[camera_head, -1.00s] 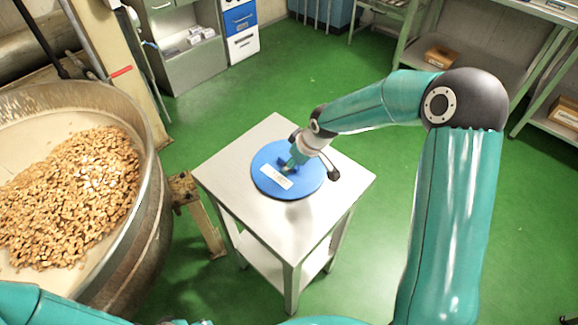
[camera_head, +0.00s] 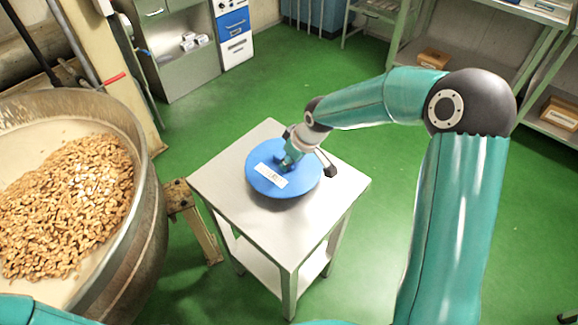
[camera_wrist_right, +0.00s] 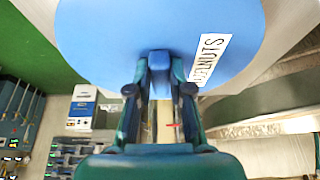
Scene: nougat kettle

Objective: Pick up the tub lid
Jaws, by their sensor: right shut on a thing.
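The tub lid (camera_head: 258,186) is a round blue disc with a white label, over the small pale table in the head view. A shadow shows under its near edge, so it looks slightly raised off the table top. My right gripper (camera_head: 289,162) is at the lid's middle, shut on its raised grip. In the right wrist view, the blue lid (camera_wrist_right: 110,35) fills the top, and my right gripper's fingers (camera_wrist_right: 160,88) close on a blue block on it. The label reads in part "NUTS". My left gripper is not in view.
The small table (camera_head: 222,185) has bare top around the lid. A large metal kettle (camera_head: 150,215) full of nuts stands at the left. Shelves with boxes (camera_head: 558,112) stand at the right, and grey cabinets (camera_head: 185,75) at the back. Green floor lies open between.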

